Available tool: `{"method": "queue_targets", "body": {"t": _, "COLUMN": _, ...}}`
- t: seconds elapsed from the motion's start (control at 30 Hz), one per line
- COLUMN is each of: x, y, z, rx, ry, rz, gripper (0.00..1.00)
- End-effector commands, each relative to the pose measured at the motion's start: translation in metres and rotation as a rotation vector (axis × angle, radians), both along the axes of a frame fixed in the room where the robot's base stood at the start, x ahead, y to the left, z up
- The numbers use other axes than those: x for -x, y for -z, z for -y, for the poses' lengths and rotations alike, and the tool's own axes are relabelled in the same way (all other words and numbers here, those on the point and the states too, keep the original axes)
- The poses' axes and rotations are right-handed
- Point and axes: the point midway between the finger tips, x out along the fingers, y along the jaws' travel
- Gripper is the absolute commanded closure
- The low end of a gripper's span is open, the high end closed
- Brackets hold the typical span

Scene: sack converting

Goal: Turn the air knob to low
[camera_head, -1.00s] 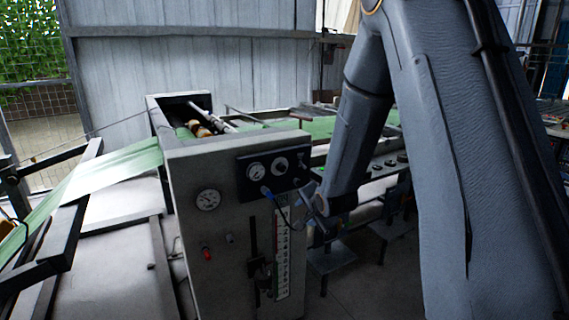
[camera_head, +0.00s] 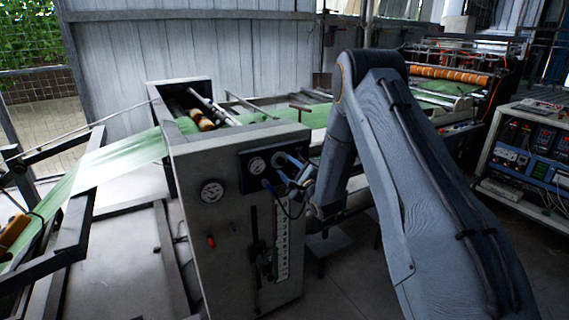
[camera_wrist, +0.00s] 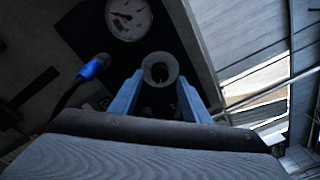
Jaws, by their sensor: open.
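My gripper (camera_wrist: 159,82) is open, with one blue finger on each side of the knob's lower part. I cannot tell whether the fingers touch it. The knob's setting and any markings are not readable.
A blue air fitting (camera_wrist: 94,67) with a hose stands left of the knob. Green sheet (camera_head: 120,160) runs into the machine. An instrument rack (camera_head: 535,160) stands at the right.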

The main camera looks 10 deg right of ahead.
Motion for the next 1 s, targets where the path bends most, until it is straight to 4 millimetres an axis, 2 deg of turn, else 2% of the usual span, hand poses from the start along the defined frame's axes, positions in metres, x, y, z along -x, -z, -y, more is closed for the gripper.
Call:
{"method": "queue_targets", "body": {"t": 0.2, "x": -0.021, "y": 0.0, "z": -0.006, "rx": 0.0, "ry": -0.001, "rz": -0.001, "gripper": 0.57}}
{"method": "queue_targets", "body": {"t": 0.57, "x": -0.026, "y": 0.0, "z": -0.007, "rx": 0.001, "ry": 0.0, "rz": -0.001, "gripper": 0.57}}
{"method": "queue_targets", "body": {"t": 0.8, "x": -0.026, "y": 0.0, "z": -0.007, "rx": 0.001, "ry": 0.0, "rz": -0.001, "gripper": 0.98}}
{"method": "queue_targets", "body": {"t": 1.0, "x": -0.026, "y": 0.0, "z": -0.007, "rx": 0.011, "ry": 0.001, "rz": 0.002, "gripper": 0.98}}
